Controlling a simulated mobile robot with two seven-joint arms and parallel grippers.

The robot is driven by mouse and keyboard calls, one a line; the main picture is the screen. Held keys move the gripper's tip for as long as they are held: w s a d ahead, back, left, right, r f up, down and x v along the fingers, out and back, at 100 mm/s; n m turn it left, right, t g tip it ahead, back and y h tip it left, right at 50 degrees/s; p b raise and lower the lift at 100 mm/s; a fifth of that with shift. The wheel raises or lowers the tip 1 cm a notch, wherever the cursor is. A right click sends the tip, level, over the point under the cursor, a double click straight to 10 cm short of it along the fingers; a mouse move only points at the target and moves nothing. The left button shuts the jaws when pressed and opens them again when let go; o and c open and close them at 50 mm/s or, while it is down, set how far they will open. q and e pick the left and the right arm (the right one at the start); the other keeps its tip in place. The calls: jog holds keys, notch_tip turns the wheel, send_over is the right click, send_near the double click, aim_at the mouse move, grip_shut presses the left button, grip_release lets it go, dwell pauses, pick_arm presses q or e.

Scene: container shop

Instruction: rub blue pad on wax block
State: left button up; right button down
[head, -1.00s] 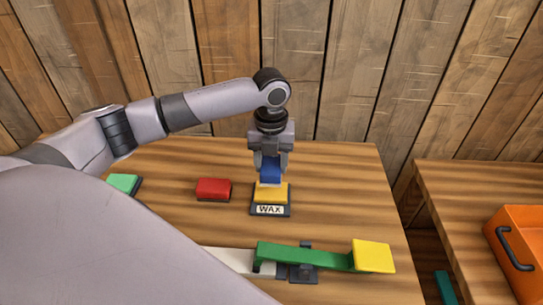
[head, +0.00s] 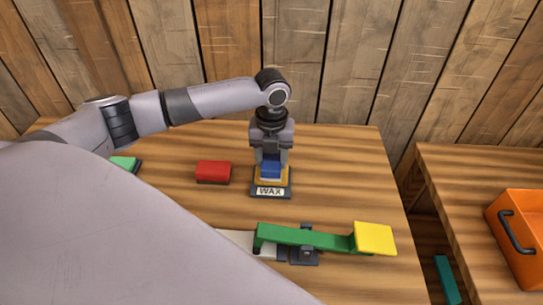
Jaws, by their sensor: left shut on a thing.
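The wax block (head: 260,182) is yellow and sits on a dark base with a "WAX" label on the wooden table. My left gripper (head: 271,160) points down over it, shut on the blue pad (head: 271,171). The blue pad is at the wax block and hides part of its top; it looks in contact, though the exact touch is hard to see. My right gripper is not in view.
A red block (head: 213,172) lies left of the wax, and a green block (head: 124,163) is partly behind my arm. A green bar (head: 305,238) with a yellow plate (head: 375,239) stands in front. An orange crate (head: 520,235) is on the right-hand table.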

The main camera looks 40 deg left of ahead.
aim_at(272, 159)
pick_arm(q)
jog(key=shift+f, duration=0.5)
dwell(0.7)
jog(key=shift+s+f+p, duration=0.1)
jog(key=shift+p, duration=0.2)
dwell(2.0)
notch_tip(272, 159, up, 2)
jog(key=shift+r+p, duration=0.1)
jog(key=shift+p, duration=0.3)
jog(key=shift+r, duration=2.5)
